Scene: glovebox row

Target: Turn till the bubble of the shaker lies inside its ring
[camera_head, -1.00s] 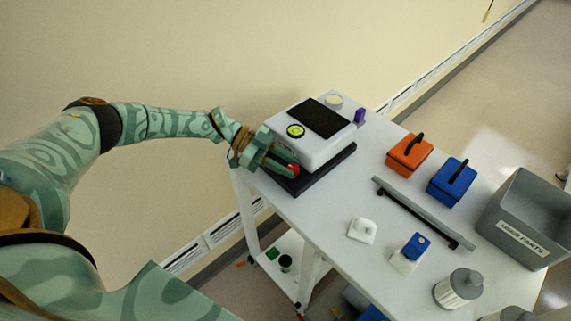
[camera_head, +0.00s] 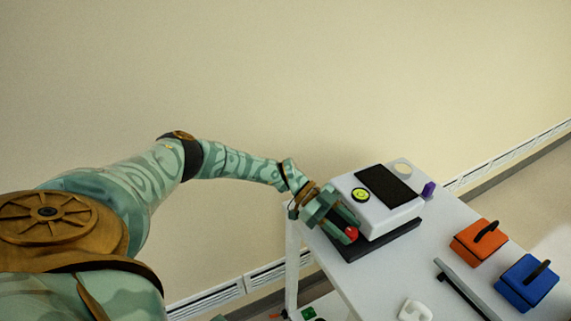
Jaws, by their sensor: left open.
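The shaker (camera_head: 391,221) is a white box with a black top pad, standing on a dark base plate (camera_head: 372,246) at the far left end of the table. Its round yellow-green bubble level (camera_head: 360,195) is on the top face, near the left corner. The bubble's exact place in its ring is too small to tell. A red knob (camera_head: 351,234) sits at the shaker's near left side. My left gripper (camera_head: 344,223) is open, with its fingers around or right beside the red knob; I cannot tell whether they touch it. My right gripper is out of view.
On the white table (camera_head: 405,273) are an orange box (camera_head: 479,242) and a blue box (camera_head: 526,283) with black handles, a grey bar (camera_head: 466,290) and a white item (camera_head: 415,310). A purple piece (camera_head: 428,190) is by the shaker's right. The wall is close behind.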

